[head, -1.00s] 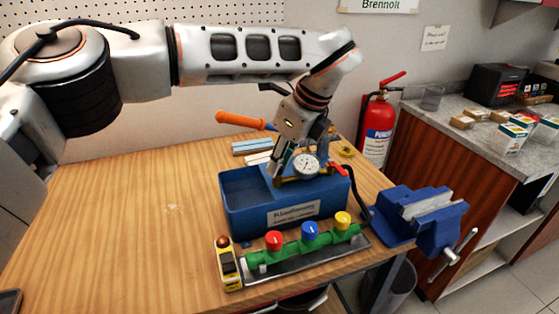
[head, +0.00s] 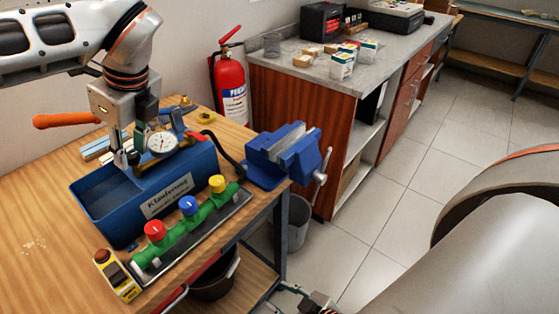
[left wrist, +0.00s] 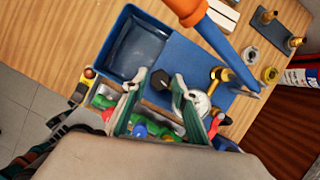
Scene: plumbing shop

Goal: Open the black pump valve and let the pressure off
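The blue test pump (head: 125,205) stands on the wooden bench, with a white-faced gauge (head: 162,144) on top and an orange-handled lever (head: 66,120) reaching left. My left gripper (head: 126,160) points down over the pump, left of the gauge. In the left wrist view the black valve knob (left wrist: 160,78) shows between the fingertips of my left gripper (left wrist: 155,86). The fingers are apart, with visible gaps beside the knob. In the head view the knob is hidden behind the gripper. Part of my right gripper (head: 305,301) shows at the bottom edge, below bench height; its fingers are unclear.
A green manifold (head: 180,229) with red, blue and yellow knobs lies before the pump, beside a yellow device (head: 117,275). A blue vise (head: 284,155) sits at the bench's right corner. A fire extinguisher (head: 231,85) stands behind. The bench's left part is clear.

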